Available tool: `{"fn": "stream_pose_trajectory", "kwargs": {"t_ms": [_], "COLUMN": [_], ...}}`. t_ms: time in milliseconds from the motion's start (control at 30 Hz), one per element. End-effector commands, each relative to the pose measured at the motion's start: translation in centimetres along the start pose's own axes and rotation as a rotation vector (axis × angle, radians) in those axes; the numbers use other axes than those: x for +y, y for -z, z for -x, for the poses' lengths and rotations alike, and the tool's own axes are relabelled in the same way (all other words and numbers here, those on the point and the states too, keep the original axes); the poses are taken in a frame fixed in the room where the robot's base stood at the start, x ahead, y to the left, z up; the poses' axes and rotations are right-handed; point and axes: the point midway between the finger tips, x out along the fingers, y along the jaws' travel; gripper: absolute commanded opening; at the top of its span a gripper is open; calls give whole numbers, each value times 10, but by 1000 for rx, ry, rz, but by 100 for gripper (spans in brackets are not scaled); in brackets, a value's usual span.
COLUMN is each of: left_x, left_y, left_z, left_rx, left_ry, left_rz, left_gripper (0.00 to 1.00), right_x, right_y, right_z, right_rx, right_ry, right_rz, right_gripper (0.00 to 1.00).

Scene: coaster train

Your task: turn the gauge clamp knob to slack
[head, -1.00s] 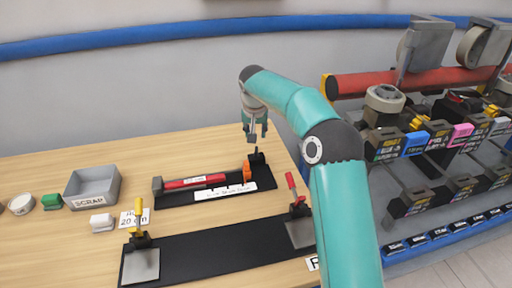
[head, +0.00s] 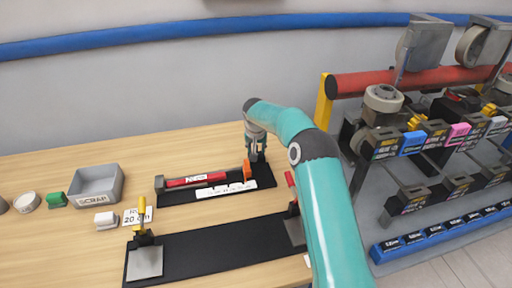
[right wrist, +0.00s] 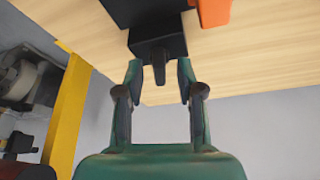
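The gauge (head: 173,196) is a black base with a red bar (head: 196,180), an orange block (head: 247,170) and a black clamp post (head: 261,168) at its right end. In the right wrist view the clamp is a black block (right wrist: 148,49) with a small black lever-like knob (right wrist: 159,74). My right gripper (head: 256,158) is over the right end of the gauge, pointing down. In the wrist view its fingers (right wrist: 159,82) are apart, one each side of the knob, with gaps visible. The knob is mostly hidden by the gripper in the head view. My left gripper is not in view.
A black mat (head: 210,252) with a yellow-handled clamp (head: 142,222) and a red-handled clamp (head: 290,181) lies in front. A rack with labelled boxes (head: 412,143) is at right.

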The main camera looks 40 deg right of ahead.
Motion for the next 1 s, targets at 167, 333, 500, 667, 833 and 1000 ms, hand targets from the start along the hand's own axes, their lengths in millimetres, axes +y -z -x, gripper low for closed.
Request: {"fn": "stream_pose_trajectory", "kwargs": {"t_ms": [167, 333, 500, 667, 833, 1000], "left_x": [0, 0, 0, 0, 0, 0], "left_y": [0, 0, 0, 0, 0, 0], "left_z": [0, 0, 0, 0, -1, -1], "left_rx": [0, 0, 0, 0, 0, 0], "left_ry": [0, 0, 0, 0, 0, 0], "left_rz": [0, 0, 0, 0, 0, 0], "left_gripper": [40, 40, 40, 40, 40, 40], "right_x": [0, 0, 0, 0, 0, 1], "right_y": [0, 0, 0, 0, 0, 0], "right_z": [0, 0, 0, 0, 0, 1], "right_rx": [0, -1, -1, -1, -1, -1], "right_ry": [0, 0, 2, 14, 43, 89], "right_rz": [0, 0, 6, 33, 103, 212], "right_gripper": [8, 0, 0, 0, 0, 0]}}
